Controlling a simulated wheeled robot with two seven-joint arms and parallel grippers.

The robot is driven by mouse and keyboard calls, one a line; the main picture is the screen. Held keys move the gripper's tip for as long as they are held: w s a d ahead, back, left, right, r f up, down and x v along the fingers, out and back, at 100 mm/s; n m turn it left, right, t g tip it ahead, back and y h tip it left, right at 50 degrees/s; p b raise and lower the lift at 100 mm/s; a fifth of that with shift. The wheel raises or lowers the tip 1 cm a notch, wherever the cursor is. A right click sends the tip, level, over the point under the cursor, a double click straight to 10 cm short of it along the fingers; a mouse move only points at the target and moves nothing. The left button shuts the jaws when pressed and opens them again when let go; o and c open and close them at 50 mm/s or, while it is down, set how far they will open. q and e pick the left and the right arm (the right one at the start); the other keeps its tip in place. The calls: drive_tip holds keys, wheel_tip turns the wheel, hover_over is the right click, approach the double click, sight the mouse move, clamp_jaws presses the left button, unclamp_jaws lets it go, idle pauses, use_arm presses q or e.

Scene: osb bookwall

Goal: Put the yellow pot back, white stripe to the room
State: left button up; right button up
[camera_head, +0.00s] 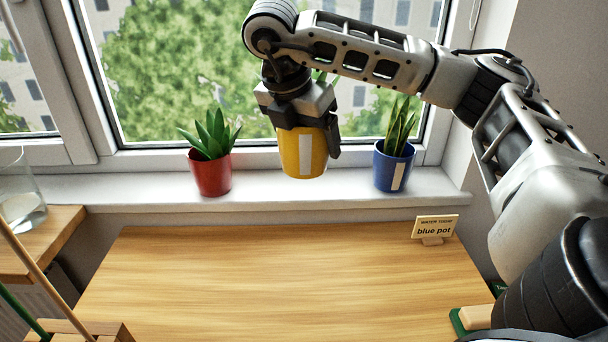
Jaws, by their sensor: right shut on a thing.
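The yellow pot (289,154) is held by my right gripper (306,138), which comes down from above with its fingers shut on the pot. The pot is upright, between the red pot (210,174) and the blue pot (382,172) at the window sill (258,190). Its white stripe faces the camera, toward the room. I cannot tell whether its base touches the sill. The gripper mostly hides its rim and plant. My left gripper is not in view.
The red and blue pots hold green plants; the blue one has a white stripe. A wooden table (270,275) in front is mostly clear, with a "blue pot" card (435,229) at its right. A glass jar (20,195) stands at left.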

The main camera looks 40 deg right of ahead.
drive_tip(key=w+d+f, duration=0.2)
drive_tip(key=w+f, duration=0.1)
drive_tip(key=w+d+f, duration=0.5)
drive_tip(key=f, duration=0.1)
drive_tip(key=shift+w+d+b, duration=0.25)
drive_tip(key=shift+w+b, duration=0.05)
drive_tip(key=shift+w, duration=0.1)
wheel_tip(320, 180, down, 3)
drive_tip(key=shift+r, duration=0.1)
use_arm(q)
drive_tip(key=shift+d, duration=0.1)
use_arm(e)
drive_tip(key=shift+f, duration=0.25)
